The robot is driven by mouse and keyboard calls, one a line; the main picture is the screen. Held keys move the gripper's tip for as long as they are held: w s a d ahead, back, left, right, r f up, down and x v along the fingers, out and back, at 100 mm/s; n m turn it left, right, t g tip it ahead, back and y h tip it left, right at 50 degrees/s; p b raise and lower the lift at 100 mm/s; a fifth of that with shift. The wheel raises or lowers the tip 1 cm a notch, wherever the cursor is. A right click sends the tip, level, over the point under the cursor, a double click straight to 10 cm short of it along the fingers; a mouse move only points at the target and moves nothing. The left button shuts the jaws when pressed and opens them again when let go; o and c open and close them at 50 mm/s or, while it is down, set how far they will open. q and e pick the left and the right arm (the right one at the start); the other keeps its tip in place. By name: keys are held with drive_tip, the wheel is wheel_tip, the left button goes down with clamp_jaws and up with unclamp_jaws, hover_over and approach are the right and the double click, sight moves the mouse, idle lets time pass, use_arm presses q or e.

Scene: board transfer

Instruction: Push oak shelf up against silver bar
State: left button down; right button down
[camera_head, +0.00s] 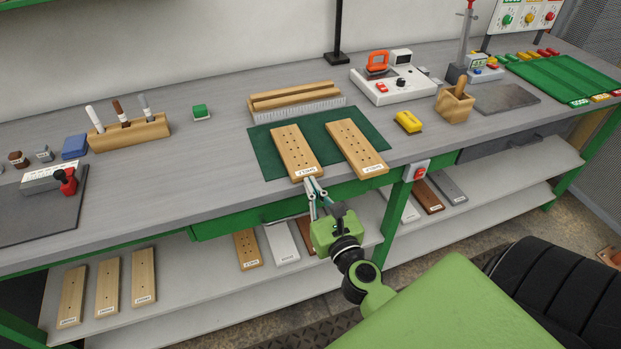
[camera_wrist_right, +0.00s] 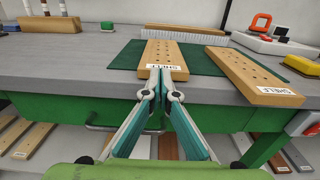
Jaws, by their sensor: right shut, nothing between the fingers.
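Two oak shelves with rows of holes and "SHELF" labels lie on the green mat (camera_head: 262,150): the left shelf (camera_head: 296,150) and the right shelf (camera_head: 357,148). They also show in the wrist view, the left one (camera_wrist_right: 162,53) straight ahead and the right one (camera_wrist_right: 250,72) beside it. The silver bar (camera_head: 300,113) runs along the mat's back edge, with a small gap before the left shelf's far end. My right gripper (camera_head: 312,181) is shut and empty, its tips at the left shelf's front end; I cannot tell if they touch. My left gripper is out of view.
Wooden strips (camera_head: 292,94) lie behind the bar. A yellow object (camera_head: 408,122) and a wooden block holder (camera_head: 455,104) stand to the right. A red switch (camera_head: 417,171) sits on the front edge.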

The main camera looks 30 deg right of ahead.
sight(301, 167)
drive_tip(key=shift+w+d, duration=0.1)
drive_tip(key=shift+w, duration=0.45)
drive_tip(key=p+x, duration=0.1)
drive_tip(key=x, duration=0.4)
drive_tip(key=shift+w+d+r+p, duration=0.1)
drive_tip(key=shift+w+p, duration=0.1)
drive_tip(key=shift+p, duration=0.1)
drive_tip(key=shift+w+d, duration=0.1)
drive_tip(key=shift+w, duration=0.35)
